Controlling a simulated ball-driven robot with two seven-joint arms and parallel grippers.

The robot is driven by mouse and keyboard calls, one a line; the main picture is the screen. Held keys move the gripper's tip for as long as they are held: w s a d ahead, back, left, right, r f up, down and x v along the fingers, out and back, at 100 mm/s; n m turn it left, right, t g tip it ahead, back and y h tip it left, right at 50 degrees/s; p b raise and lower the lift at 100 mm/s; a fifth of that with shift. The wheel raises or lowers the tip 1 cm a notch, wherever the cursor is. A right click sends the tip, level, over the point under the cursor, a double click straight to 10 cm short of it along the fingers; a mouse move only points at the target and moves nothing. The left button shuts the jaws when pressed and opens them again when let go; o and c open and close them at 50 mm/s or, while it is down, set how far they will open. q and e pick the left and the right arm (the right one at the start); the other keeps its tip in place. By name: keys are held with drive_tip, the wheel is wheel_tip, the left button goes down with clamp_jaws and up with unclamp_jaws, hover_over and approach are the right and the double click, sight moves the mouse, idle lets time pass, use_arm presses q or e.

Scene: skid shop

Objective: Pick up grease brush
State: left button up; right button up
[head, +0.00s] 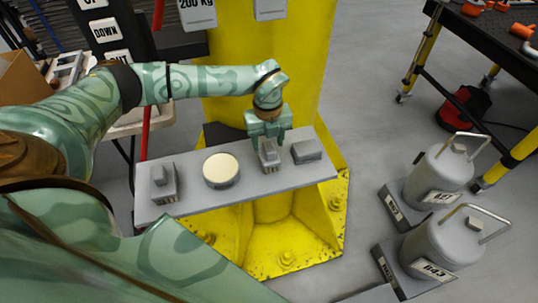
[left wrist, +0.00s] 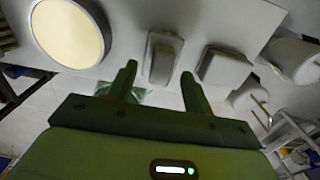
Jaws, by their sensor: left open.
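A small grey block-like piece with a ridged side (head: 269,157), which I take to be the grease brush, stands on a grey shelf (head: 195,203) fixed to the yellow column. My left gripper (head: 268,142) is directly over it, fingers pointing down, and hides part of it. In the left wrist view the piece (left wrist: 163,57) shows beyond and between the two open fingertips (left wrist: 158,75). The jaws hold nothing. My right gripper is not in view.
On the shelf, a round tin with a cream top (head: 221,169) is left of the piece, and a grey box (head: 306,151) is close on its right. Another ridged grey piece (head: 163,183) is at the left end. Two handled grey canisters (head: 440,175) (head: 441,243) stand at right.

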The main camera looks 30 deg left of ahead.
sight(269, 146)
use_arm(q)
wheel_tip(269, 146, down, 3)
drive_tip(key=shift+w+d+f, duration=0.1)
drive_tip(key=shift+f, duration=0.1)
drive_tip(key=shift+r, duration=0.1)
drive_tip(key=c, duration=0.6)
drive_tip(key=shift+r, duration=0.1)
drive_tip(key=shift+c, duration=0.2)
drive_tip(key=shift+r, duration=0.25)
wheel_tip(269, 146, up, 2)
drive_tip(key=shift+r, duration=0.25)
drive_tip(key=s+a+r+p, duration=0.2)
drive_tip(key=s+r, duration=0.7)
drive_tip(key=s, duration=0.4)
drive_tip(key=shift+s+a+r, duration=0.35)
drive_tip(key=shift+s+r, duration=0.05)
